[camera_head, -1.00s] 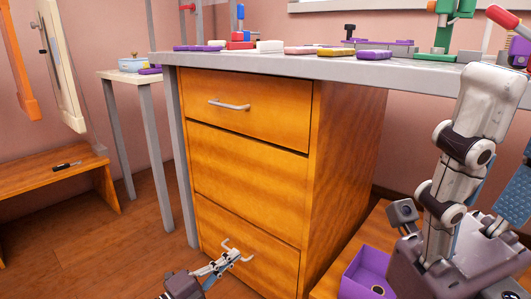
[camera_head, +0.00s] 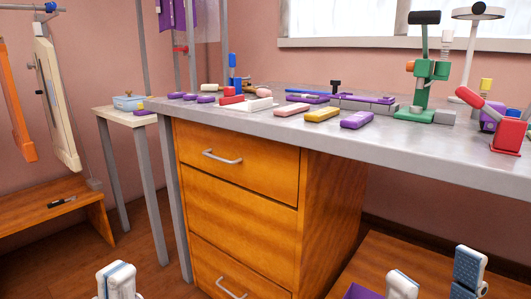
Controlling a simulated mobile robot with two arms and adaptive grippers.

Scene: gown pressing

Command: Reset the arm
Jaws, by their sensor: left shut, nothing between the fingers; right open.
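My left gripper (camera_head: 117,268) shows at the bottom left edge, pointing up. Its pale fingers are together with nothing between them. My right gripper (camera_head: 434,270) shows at the bottom right, with its two fingers wide apart and empty. One finger shows a blue dotted pad. Most of both arms is below the picture and hidden. Both grippers are apart from the wooden drawer cabinet (camera_head: 240,207), which stands between them in the picture. Its drawers look shut.
The grey worktop (camera_head: 440,165) holds a green press (camera_head: 422,75), a red-handled tool (camera_head: 507,135), a yellow block (camera_head: 322,114) and several other blocks. A purple box (camera_head: 362,292) is partly visible below. A low wooden bench (camera_head: 45,208) and a small side table (camera_head: 125,117) stand left.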

